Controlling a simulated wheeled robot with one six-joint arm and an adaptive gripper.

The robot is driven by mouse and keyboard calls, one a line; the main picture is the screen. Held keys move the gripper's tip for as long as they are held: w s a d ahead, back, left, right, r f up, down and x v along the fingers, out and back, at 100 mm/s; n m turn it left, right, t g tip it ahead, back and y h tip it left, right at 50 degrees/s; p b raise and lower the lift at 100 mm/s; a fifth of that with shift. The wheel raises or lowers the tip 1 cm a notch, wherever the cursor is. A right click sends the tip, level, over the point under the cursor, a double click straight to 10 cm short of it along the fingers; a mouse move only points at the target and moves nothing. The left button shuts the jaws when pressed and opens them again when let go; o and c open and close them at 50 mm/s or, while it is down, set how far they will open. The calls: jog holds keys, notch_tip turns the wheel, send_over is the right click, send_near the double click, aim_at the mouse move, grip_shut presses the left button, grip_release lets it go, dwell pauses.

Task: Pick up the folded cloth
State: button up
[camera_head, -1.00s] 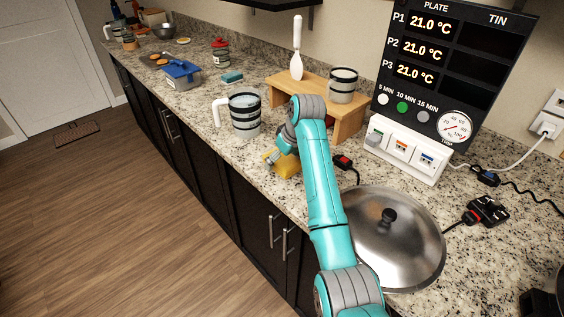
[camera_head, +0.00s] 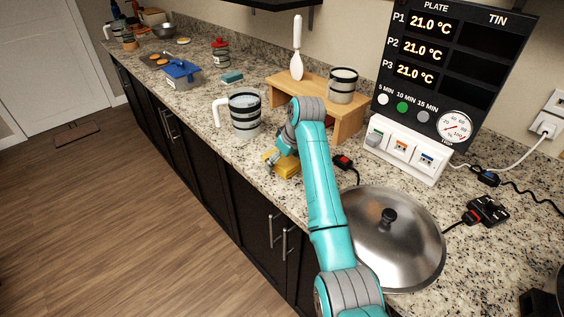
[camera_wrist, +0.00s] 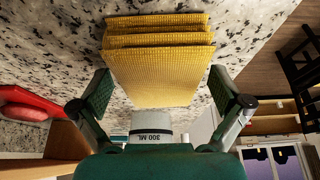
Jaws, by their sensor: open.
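The folded cloth is yellow, with several stacked layers, and lies on the granite counter. In the head view the cloth (camera_head: 289,170) is partly hidden by my arm and gripper. In the wrist view the cloth (camera_wrist: 160,65) sits ahead of and between my open fingers, its folded edges facing away at the top. My gripper (camera_wrist: 158,100) is open with a finger on either side of the cloth's near part, and no grip on it shows. In the head view my gripper (camera_head: 272,158) is at the cloth's left side.
A striped measuring jug (camera_head: 244,114) stands behind the cloth. A wooden stand (camera_head: 330,97) is behind to the right, with a striped cup (camera_head: 343,85) on it. A steel lid (camera_head: 395,245) lies in front to the right. The counter's front edge (camera_head: 250,182) is close.

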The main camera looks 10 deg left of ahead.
jog(key=c, duration=1.3)
notch_tip(320, 180, up, 11)
jog(key=shift+f, duration=0.2)
